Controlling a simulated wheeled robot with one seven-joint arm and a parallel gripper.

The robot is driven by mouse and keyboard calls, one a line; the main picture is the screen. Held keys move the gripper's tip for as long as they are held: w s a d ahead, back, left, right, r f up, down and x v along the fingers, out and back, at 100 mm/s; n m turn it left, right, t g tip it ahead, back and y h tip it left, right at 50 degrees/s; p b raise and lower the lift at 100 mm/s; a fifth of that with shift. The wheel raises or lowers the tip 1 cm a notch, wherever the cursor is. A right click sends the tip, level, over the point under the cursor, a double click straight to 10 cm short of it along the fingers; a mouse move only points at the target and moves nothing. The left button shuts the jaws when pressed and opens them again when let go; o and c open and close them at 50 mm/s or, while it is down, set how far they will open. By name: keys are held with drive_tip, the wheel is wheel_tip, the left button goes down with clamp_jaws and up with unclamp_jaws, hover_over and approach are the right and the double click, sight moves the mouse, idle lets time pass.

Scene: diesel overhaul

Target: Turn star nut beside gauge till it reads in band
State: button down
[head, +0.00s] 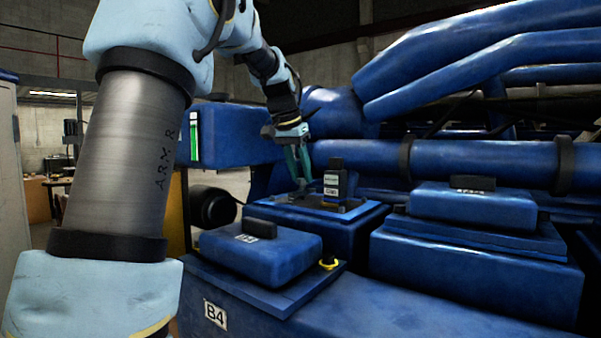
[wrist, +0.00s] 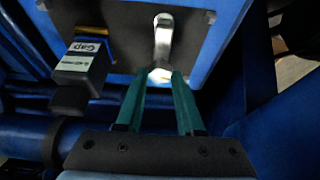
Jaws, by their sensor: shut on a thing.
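The gauge is a small dark box with a "Gap" label (wrist: 83,65), standing left of my gripper in the wrist view. In the head view the gauge (head: 336,184) stands upright on the open engine head, just right of my gripper. Its reading cannot be made out in either view. My gripper (wrist: 163,76) has its teal fingers closed around a small bright metal piece, which appears to be the star nut (wrist: 160,73), at the near end of a silvery lever (wrist: 163,38). In the head view my gripper (head: 304,181) reaches down to the plate; the nut is hidden there.
A closed blue cover (head: 285,257) with a black handle is in front, above the "B4" label (head: 215,314). Another blue cover (head: 470,207) is at right. Blue pipes (head: 480,165) run behind the gauge. A yellow ring (head: 328,264) is at the front cover's corner.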

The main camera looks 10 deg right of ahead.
drive_tip(key=c, duration=0.5)
unclamp_jaws()
drive_tip(key=b+v, duration=0.1)
drive_tip(key=v, duration=0.9)
drive_tip(key=shift+s+a+r+b, duration=0.1)
drive_tip(key=shift+a+r+b, duration=0.1)
drive_tip(key=shift+r+b, duration=0.1)
